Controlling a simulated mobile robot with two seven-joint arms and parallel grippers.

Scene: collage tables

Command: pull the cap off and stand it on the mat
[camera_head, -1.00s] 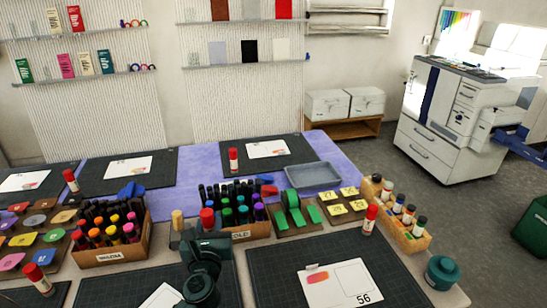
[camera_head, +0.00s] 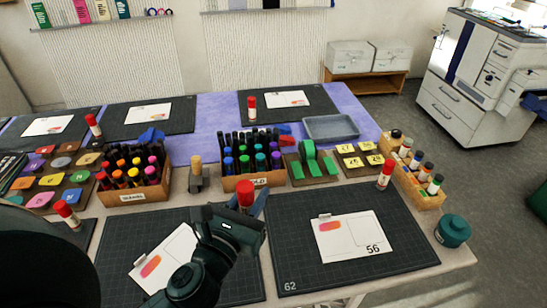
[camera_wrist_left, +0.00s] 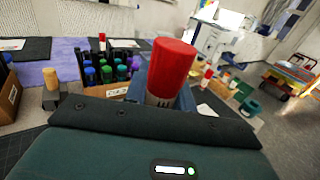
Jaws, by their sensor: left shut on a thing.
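My left gripper (camera_head: 246,209) is shut on a red-capped stick (camera_head: 245,193), held upright above the back right part of the near-left mat (camera_head: 200,223). The left wrist view shows the red cap (camera_wrist_left: 171,66) up close, on top, with a strip of pale printed barrel (camera_wrist_left: 160,101) below it. The cap is on the stick. The stick's lower part is hidden by the gripper. The mat carries a white card (camera_head: 165,258) with an orange-pink patch, partly hidden by my arm. My right gripper is not in view.
Behind the gripper stand a crate of dark-bodied markers (camera_head: 240,184) and a wooden peg in a grey holder (camera_head: 196,178). An orange-toned marker crate (camera_head: 137,196) is left. The near-right mat (camera_head: 400,265) has a card marked 56 (camera_head: 345,238). A teal jar (camera_head: 453,229) stands right.

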